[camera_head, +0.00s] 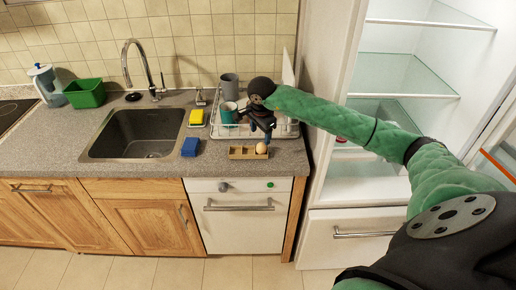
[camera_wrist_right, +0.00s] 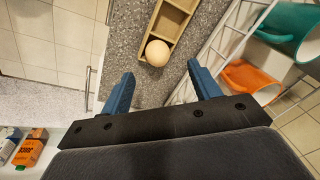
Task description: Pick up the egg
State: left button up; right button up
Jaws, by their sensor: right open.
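The egg (camera_head: 261,148) is pale tan and sits at the right end of a wooden egg tray (camera_head: 236,153) on the counter's front edge. In the right wrist view the egg (camera_wrist_right: 157,53) lies in the end compartment of the tray (camera_wrist_right: 168,22), ahead of the fingers. My right gripper (camera_head: 266,138) is above and just behind the egg in the head view. In the wrist view its two blue fingers (camera_wrist_right: 160,84) are spread apart with nothing between them. The egg is beyond the fingertips, roughly centred between them. My left gripper does not show.
A dish rack (camera_head: 285,130) with a teal cup (camera_head: 229,113) and a grey cup (camera_head: 229,86) stands behind the tray. The fridge (camera_head: 400,80) stands open on the right.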

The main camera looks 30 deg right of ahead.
aim_at(262, 144)
jog(key=shift+w+d+f, duration=0.1)
jog(key=shift+d+f, duration=0.05)
jog(key=shift+f, duration=0.95)
jog(key=shift+w+d+f, duration=0.15)
jog(key=shift+d+f, duration=0.05)
jog(key=shift+f, duration=0.85)
jog(key=shift+w+d+f, duration=0.1)
jog(key=shift+d+f, duration=0.05)
jog(key=shift+f, duration=0.95)
jog(key=c, duration=0.8)
